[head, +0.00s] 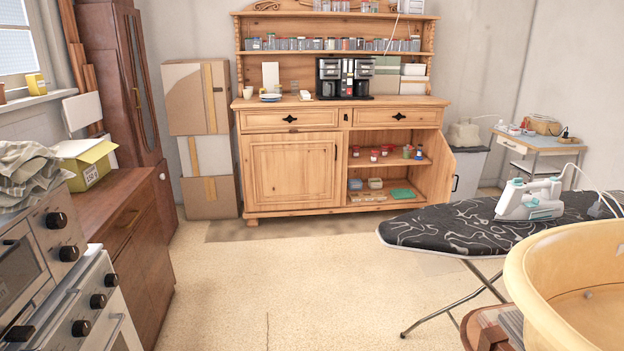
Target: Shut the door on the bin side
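A pine dresser (290,118) stands against the back wall. Its right door (440,168), on the side of the bin (468,172), stands open and swung out to the right. The open compartment shows a shelf (380,160) with several small red-lidded jars, and a few boxes and a green item below. The left door (292,172) is shut. The grey bin stands just right of the open door and is partly hidden by it. Neither of my grippers shows in the head view.
An ironing board (450,226) with an iron (530,200) and a yellow tub (575,285) take up the right foreground. A stove (60,260) and brown cabinet (135,235) line the left. The floor (290,275) between is clear.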

